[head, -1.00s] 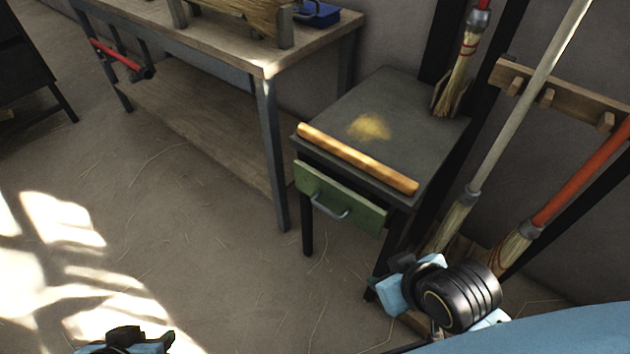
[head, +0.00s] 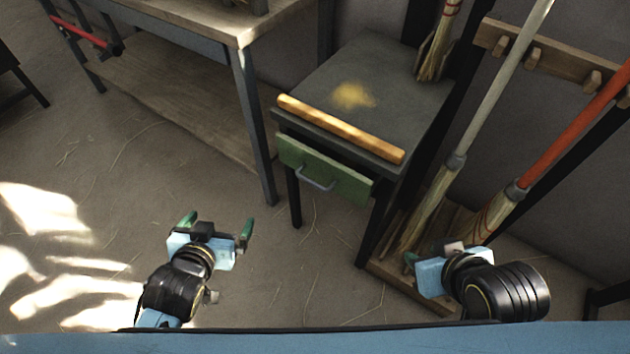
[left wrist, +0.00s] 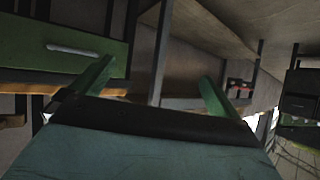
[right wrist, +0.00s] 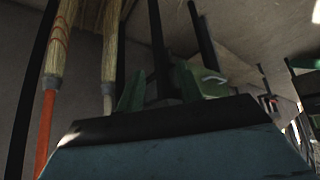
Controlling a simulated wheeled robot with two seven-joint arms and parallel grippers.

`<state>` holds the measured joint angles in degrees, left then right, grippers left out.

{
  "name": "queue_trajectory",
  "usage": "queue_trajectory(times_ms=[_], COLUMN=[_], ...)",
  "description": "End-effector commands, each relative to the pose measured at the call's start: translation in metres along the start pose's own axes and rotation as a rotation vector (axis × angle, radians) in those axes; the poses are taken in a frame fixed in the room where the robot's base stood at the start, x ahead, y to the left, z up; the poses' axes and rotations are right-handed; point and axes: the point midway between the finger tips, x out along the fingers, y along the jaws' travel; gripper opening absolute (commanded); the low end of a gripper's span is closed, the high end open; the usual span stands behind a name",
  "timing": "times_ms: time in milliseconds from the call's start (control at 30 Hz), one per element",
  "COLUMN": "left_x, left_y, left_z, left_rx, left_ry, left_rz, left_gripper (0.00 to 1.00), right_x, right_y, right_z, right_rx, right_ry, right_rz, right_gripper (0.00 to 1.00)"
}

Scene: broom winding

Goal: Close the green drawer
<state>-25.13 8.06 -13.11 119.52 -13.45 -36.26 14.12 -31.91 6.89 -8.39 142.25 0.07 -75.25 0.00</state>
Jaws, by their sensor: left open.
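The green drawer (head: 325,170) sits under the top of a small dark table (head: 365,85). Its front stands out a little from the table, with a dark gap behind it. It has a grey handle (head: 316,180). In the left wrist view the drawer front (left wrist: 60,45) is at upper left; in the right wrist view it is partly hidden behind a finger. My left gripper (head: 217,226) is open and empty, left of and nearer than the drawer, apart from it. My right gripper (head: 432,254) is low at the right, its green fingers partly apart with nothing between them.
A wooden bar (head: 340,128) lies along the table's front edge. Brooms with a grey handle (head: 495,90) and an orange handle (head: 570,130) lean at the right, by a wooden rack (head: 540,58). A workbench (head: 200,22) stands at left. The floor before the drawer is clear.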

Motion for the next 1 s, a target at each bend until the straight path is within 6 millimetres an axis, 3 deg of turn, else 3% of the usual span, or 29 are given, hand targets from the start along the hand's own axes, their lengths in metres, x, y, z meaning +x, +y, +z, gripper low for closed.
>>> queue_trajectory(times_ms=[100,200,500,733,1000], left_x=[0.027,0.040,0.043,0.042,0.064], left_y=[0.019,0.041,0.097,0.111,0.125], left_z=[-0.005,-0.007,0.007,0.011,-0.003], left_rx=[0.025,0.048,0.087,0.090,0.089], left_ry=[0.166,0.298,0.521,0.556,0.558], left_rz=[0.062,0.150,0.441,0.513,0.512], left_gripper=[1.00,1.00,1.00,1.00,1.00], right_x=[0.001,0.001,0.002,0.003,0.001], right_y=[-0.001,-0.002,-0.003,-0.003,-0.012], right_z=[-0.006,-0.009,-0.015,-0.017,-0.057], right_rx=[-0.002,-0.002,-0.002,-0.002,-0.007], right_ry=[0.027,0.044,0.082,0.100,0.320], right_rz=[-0.002,-0.003,-0.006,-0.008,-0.028], right_gripper=[0.36,0.36,0.36,0.36,0.36])
